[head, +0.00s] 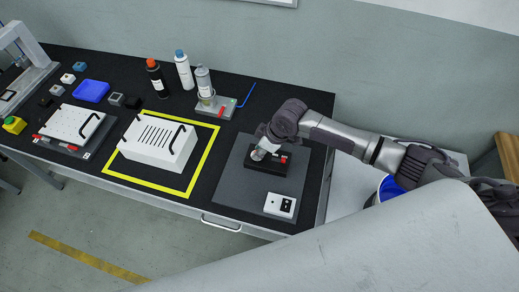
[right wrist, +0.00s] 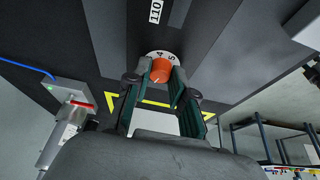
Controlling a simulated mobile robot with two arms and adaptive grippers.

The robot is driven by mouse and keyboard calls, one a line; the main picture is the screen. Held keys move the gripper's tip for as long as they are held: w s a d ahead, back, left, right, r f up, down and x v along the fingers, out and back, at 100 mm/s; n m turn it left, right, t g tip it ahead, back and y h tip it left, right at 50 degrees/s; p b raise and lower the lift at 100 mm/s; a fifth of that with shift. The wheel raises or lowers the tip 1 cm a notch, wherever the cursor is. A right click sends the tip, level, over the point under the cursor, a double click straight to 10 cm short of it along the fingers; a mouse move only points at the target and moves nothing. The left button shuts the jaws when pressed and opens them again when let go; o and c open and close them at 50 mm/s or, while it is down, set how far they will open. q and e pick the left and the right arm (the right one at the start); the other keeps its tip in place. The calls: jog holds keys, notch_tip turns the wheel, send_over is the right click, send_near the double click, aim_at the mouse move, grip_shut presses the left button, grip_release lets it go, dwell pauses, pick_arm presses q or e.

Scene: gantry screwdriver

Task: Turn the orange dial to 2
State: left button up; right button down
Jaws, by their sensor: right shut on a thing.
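The orange dial (right wrist: 160,71) shows in the right wrist view, on a round white scale (right wrist: 157,54) where the digits 4 and 5 can be read. My right gripper (right wrist: 159,76) is shut on the dial, one green-padded finger on each side. In the head view my right gripper (head: 263,148) reaches down onto a black box (head: 267,183) on a grey mat, and hides the dial there. The dial's exact setting cannot be told. My left gripper is not in view.
A white box with black switches (head: 280,205) lies in front of the black box. A white vented case (head: 158,145) stands inside a yellow outline to the left. Bottles and a can (head: 203,80) stand at the back. The grey mat (head: 232,190) has bare room.

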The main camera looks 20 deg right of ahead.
jog(key=shift+s+r+m+p, duration=0.1)
jog(key=shift+r+m+p, duration=0.1)
jog(key=shift+m+p, duration=0.4)
jog(key=m+p, duration=0.1)
jog(key=p, duration=0.1)
jog(key=m+h+p, duration=0.1)
jog(key=p, duration=0.1)
jog(key=m+t+p, duration=0.1)
jog(key=m+p, duration=0.1)
jog(key=shift+s+a+r+h, duration=0.1)
jog(key=shift+a+h, duration=0.15)
jog(key=shift+h, duration=0.05)
jog(key=shift+m+h+p, duration=0.4)
jog(key=shift+m+p, duration=0.65)
jog(key=shift+m, duration=0.15)
jog(key=shift+f+m+t+h+p, duration=0.2)
jog(key=shift+m+t+h+p, duration=0.1)
jog(key=shift+m+p, duration=0.4)
jog(key=shift+m, duration=0.3)
jog(key=c, duration=1)
grip_release()
